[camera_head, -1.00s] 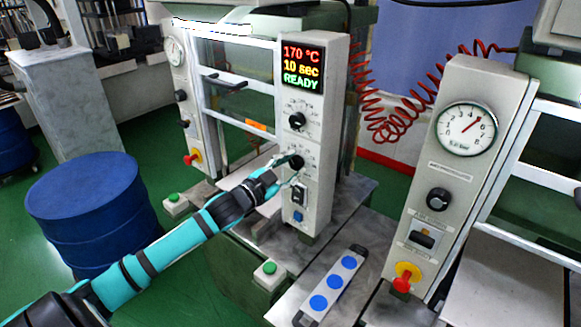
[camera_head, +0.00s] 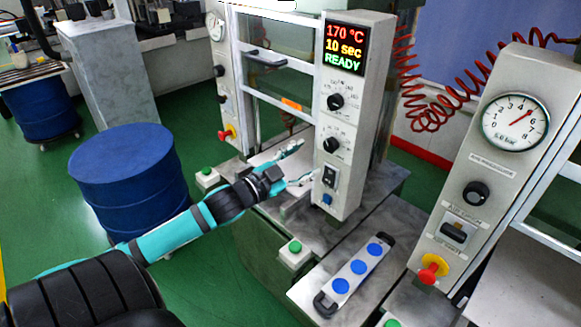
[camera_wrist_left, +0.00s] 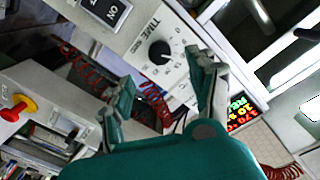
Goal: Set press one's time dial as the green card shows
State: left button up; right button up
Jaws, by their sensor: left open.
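The press control box (camera_head: 349,190) has a lit display (camera_head: 345,48) reading 170 °C, 10 sec, READY. Below it are an upper black knob (camera_head: 335,101) and a lower black knob (camera_head: 331,145). In the left wrist view the black time dial (camera_wrist_left: 159,52) sits on a white panel marked TIME, with its scale partly readable. My left gripper (camera_head: 304,163) is open and empty, left of the lower knob and apart from it. In the wrist view its fingers (camera_wrist_left: 160,68) are spread on both sides below the dial. No green card is in view. My right gripper is not in view.
A rocker switch (camera_head: 329,176) and blue button (camera_head: 327,199) sit below the knobs. A grey bar with blue discs (camera_head: 358,267) lies on the bench. A gauge panel (camera_head: 460,170) stands right. A blue drum (camera_head: 125,190) stands left. Green buttons (camera_head: 295,247) line the front.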

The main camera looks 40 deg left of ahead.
pick_arm(q)
jog(key=shift+s+a+r, duration=0.1)
jog(key=shift+s+a, duration=0.1)
jog(key=shift+s, duration=1.8)
